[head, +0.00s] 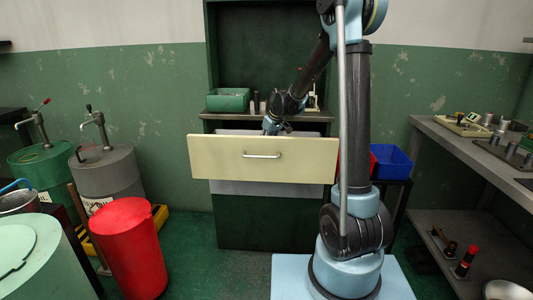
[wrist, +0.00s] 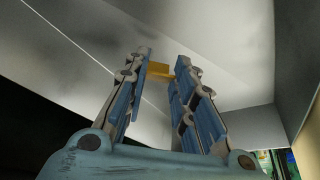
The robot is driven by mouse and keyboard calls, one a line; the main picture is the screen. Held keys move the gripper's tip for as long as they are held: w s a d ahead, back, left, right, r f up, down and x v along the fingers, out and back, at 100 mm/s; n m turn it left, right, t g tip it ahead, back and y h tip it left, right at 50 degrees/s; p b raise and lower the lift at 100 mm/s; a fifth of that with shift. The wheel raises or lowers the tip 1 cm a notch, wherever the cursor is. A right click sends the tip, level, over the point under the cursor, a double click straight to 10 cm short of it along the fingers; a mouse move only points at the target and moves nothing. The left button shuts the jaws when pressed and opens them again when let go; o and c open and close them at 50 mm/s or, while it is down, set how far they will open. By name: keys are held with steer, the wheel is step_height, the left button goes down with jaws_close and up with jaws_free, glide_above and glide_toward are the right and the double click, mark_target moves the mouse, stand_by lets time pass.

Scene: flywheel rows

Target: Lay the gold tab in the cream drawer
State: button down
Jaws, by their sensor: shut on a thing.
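The cream drawer (head: 215,160) is pulled out of the dark green cabinet, with its handle facing me. My gripper (head: 274,127) is over the open drawer, its tips partly hidden by the drawer front. In the wrist view, my gripper (wrist: 160,66) is shut on the gold tab (wrist: 157,69), a small yellow-gold piece between the fingertips. Pale grey drawer walls surround the fingers there. I cannot tell whether the tab touches the drawer floor. The tab is hidden in the head view.
A green tray (head: 228,100) stands on the cabinet top behind the drawer. A red drum (head: 130,245) and grey barrel (head: 107,175) stand at left. A blue bin (head: 391,162) and a workbench (head: 450,138) with parts are at right. Floor shows below the drawer.

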steer(key=shift+f, duration=2)
steer(key=shift+s+f, duration=0.1)
steer(key=shift+f, duration=0.5)
steer(key=c, duration=1.4)
jaws_free()
steer(key=shift+o, duration=0.3)
steer(key=shift+r, duration=0.45)
steer(key=v, duration=1.2)
steer(key=shift+r, duration=0.15)
